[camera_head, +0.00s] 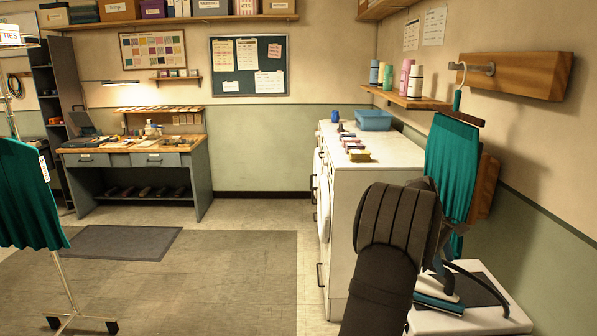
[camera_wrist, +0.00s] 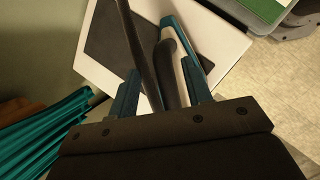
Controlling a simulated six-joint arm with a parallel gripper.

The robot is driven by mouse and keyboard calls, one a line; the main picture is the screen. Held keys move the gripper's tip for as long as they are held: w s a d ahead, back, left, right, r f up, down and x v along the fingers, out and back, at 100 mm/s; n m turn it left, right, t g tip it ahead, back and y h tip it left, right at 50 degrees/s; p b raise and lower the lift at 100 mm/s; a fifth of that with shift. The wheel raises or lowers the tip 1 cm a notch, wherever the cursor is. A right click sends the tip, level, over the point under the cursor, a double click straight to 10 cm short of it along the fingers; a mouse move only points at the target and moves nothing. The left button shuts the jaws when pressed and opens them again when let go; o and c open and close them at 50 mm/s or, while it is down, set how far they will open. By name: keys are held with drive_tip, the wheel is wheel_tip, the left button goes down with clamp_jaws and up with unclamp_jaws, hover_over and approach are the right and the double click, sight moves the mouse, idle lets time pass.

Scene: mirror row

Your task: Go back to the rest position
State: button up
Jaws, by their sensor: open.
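My gripper (camera_wrist: 162,72) is open in the wrist view, its two teal fingers apart. The dark handle of a teal-and-white iron-like tool (camera_wrist: 185,45) shows between the fingers; whether they touch it cannot be told. In the head view this tool (camera_head: 440,302) rests on a white stand (camera_head: 485,318) with a dark pad, low at the right. A dark cable (camera_wrist: 138,45) runs up past the handle. In the head view my own arm hides most of the gripper.
A teal pleated garment (camera_head: 452,165) hangs from a wall hook (camera_head: 480,68), close beside my arm. A white cabinet (camera_head: 375,152) with spools and a blue bin (camera_head: 373,120) stands left of my arm. Another teal garment (camera_head: 28,195) hangs far left. The middle floor is clear.

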drive_tip(key=s+d+r, duration=0.4)
drive_tip(key=s+r, duration=0.1)
drive_tip(key=s, duration=0.3)
drive_tip(key=w+a+f+m, duration=0.1)
drive_tip(key=w+a+f, duration=0.2)
drive_tip(key=w+a, duration=0.5)
drive_tip(key=w+a+f+m, duration=0.1)
drive_tip(key=w+a+f, duration=0.2)
drive_tip(key=w+a, duration=0.5)
drive_tip(key=s+a+f+m+g, duration=0.1)
drive_tip(key=a+f, duration=0.5)
drive_tip(key=a, duration=0.2)
drive_tip(key=shift+s+a+y, duration=0.2)
drive_tip(key=shift+s+y, duration=0.1)
drive_tip(key=shift+s, duration=0.1)
drive_tip(key=shift+c, duration=0.5)
idle(0.6)
